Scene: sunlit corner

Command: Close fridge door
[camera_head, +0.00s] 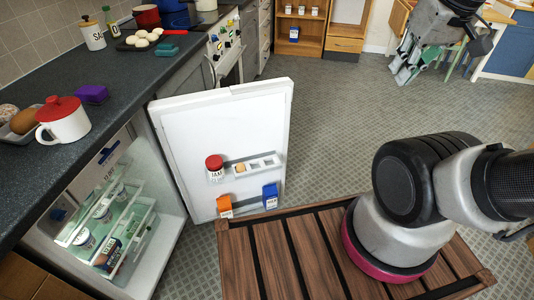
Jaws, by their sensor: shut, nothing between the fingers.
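The white fridge door (215,125) stands wide open, its inner side facing me. Its shelves hold a red-lidded jam jar, an egg rack and small orange and blue cartons. The fridge body (172,240) is at the lower left under the dark counter, with glass shelves holding several jars. My gripper (405,72) is at the top right, above the floor. It is shut and empty, well to the right of the door and not touching it.
The dark counter (120,80) along the left carries a red-lidded white pot (64,120), a purple item and a tray of eggs. An oven (226,48) stands behind the door. A wooden shelf (302,28) is at the back. The tiled floor (330,105) between door and gripper is clear.

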